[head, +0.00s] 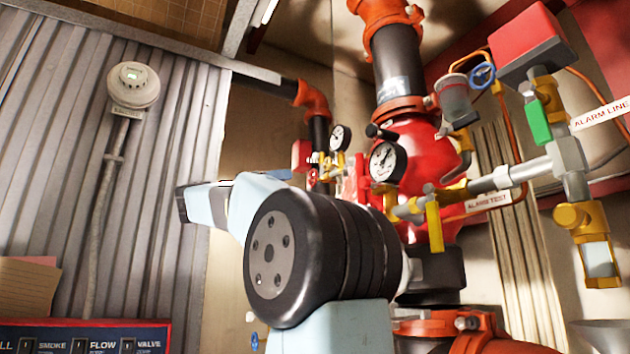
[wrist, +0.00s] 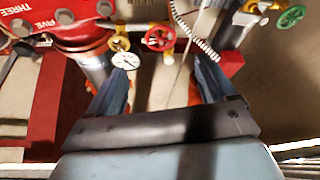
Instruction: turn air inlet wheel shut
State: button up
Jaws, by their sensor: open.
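In the wrist view, my gripper (wrist: 160,68) is open, with one finger on each side and nothing between them. A red handwheel (wrist: 159,38) on yellow fittings shows just beyond the fingertips, near the middle. A green handwheel (wrist: 291,17) is at the upper right. In the head view, a blue handwheel (head: 482,75) sits high on the pipework at the right. No label shows which wheel is the air inlet wheel.
A white gauge (wrist: 126,61) sits left of the red wheel, near the left finger. A braided hose (wrist: 196,35) hangs right of it. In the head view, a large gauge (head: 388,161) and the red riser valve (head: 420,150) stand close behind my arm.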

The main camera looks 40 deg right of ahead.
aim_at(311, 178)
jog(key=x, duration=1.2)
jog(key=shift+d, duration=0.25)
jog(key=c, duration=1)
jog(key=shift+m+g, duration=0.4)
jog(key=shift+m, duration=0.3)
jog(key=shift+c, duration=0.2)
jog(key=o, duration=1)
jog(key=shift+o, duration=0.2)
jog(key=shift+a, duration=0.1)
